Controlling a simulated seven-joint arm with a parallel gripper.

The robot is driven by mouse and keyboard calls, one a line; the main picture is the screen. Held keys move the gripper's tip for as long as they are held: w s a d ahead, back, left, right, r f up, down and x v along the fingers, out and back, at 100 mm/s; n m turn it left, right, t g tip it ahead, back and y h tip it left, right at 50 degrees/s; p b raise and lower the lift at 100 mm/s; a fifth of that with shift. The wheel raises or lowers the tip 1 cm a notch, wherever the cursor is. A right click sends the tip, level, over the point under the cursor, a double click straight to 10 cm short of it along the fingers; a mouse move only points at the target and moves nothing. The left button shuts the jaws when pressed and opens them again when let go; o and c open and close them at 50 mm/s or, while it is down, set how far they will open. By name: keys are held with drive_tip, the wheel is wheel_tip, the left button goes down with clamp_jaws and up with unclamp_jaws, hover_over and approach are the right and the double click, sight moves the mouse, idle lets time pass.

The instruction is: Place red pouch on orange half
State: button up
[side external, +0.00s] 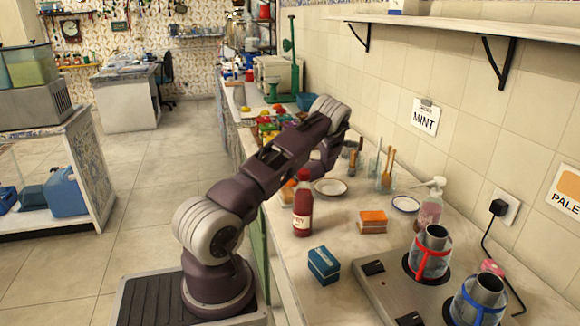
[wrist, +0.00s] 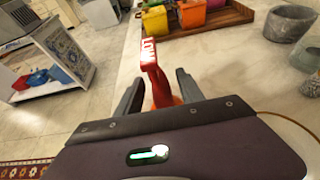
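In the wrist view a red pouch (wrist: 152,62) with white lettering "LOW" stands up between and just beyond the fingers of my gripper (wrist: 160,78). The fingers are apart, with a gap showing beside the pouch; contact is hard to judge. My fingertips are hidden there behind my arm.
In the side external view the red bottle (side external: 303,212), a white plate (side external: 331,187), an orange box (side external: 373,221) and a blue box (side external: 323,265) stand on the counter. Glass jars with red and blue bands stand at the right. The wrist view shows coloured bins (wrist: 191,14) and a grey mortar (wrist: 289,23).

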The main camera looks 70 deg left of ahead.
drive_tip(key=d+r, duration=0.2)
drive_tip(key=r, duration=0.1)
drive_tip(key=shift+d, duration=0.4)
drive_tip(key=d+r+n+h, duration=0.2)
drive_tip(key=d+r+n, duration=0.7)
drive_tip(key=d+r, duration=0.55)
drive_tip(key=s+d+r+n+t+h, duration=0.2)
drive_tip(key=s+d+n+h, duration=0.1)
drive_tip(key=d, duration=1)
drive_tip(key=s+d+r+n+t+h, duration=0.1)
drive_tip(key=s+d, duration=0.5)
drive_tip(key=d, duration=0.8)
drive_tip(key=s+d+r+n+t+h, duration=0.2)
drive_tip(key=d+h, duration=0.5)
drive_tip(key=d, duration=0.6)
drive_tip(key=s+r+n, duration=0.1)
drive_tip(key=s+n, duration=0.1)
drive_tip(key=n, duration=0.1)
drive_tip(key=shift+s+d+t, duration=0.2)
drive_tip(key=shift+t, duration=0.1)
